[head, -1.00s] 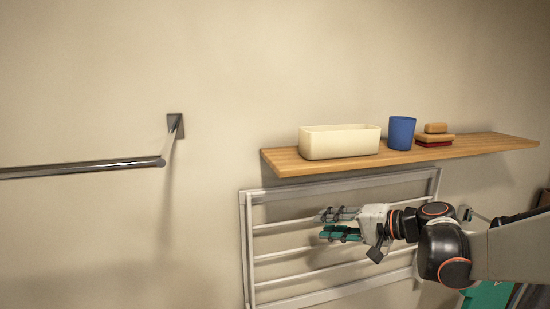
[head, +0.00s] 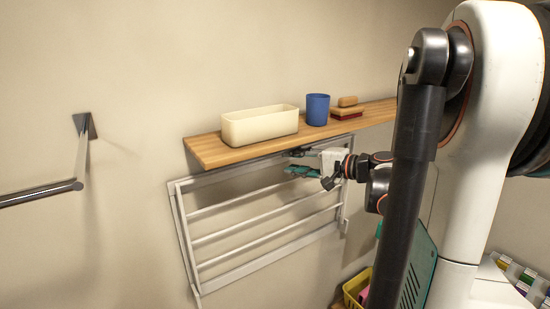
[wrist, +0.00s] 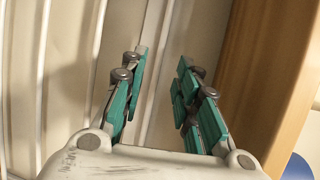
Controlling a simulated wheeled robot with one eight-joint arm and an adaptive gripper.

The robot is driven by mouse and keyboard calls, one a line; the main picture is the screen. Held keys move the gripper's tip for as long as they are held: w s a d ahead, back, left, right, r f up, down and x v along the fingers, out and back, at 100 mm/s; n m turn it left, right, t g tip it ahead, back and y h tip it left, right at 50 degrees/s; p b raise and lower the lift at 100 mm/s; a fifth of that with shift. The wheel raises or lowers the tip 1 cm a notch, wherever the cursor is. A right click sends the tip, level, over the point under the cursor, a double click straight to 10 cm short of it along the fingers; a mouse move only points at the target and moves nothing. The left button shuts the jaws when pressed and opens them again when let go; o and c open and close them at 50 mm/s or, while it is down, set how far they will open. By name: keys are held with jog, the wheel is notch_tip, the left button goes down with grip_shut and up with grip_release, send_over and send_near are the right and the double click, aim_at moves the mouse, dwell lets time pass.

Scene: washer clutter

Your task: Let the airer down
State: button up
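The airer (head: 186,235) is a white wall rack with several bars, standing folded up flat near the wall below the shelf. My gripper (head: 291,162) is at the airer's upper rail, close under the shelf, with its two teal-padded fingers apart. In the wrist view the open gripper (wrist: 158,95) has the pale upper rail (wrist: 158,50) in the gap between the fingers as seen. I cannot tell whether the fingers reach around it. Nothing is clamped.
A wooden shelf (head: 225,151) runs just above my gripper, holding a cream box (head: 260,127), a blue cup (head: 317,109) and a brush (head: 347,112). A metal rail (head: 40,195) is on the wall at left. A yellow basket (head: 356,288) stands low at right.

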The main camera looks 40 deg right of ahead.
aim_at(273, 159)
jog(key=p+x, duration=0.1)
jog(key=x, duration=0.6)
jog(key=shift+c, duration=0.6)
grip_shut()
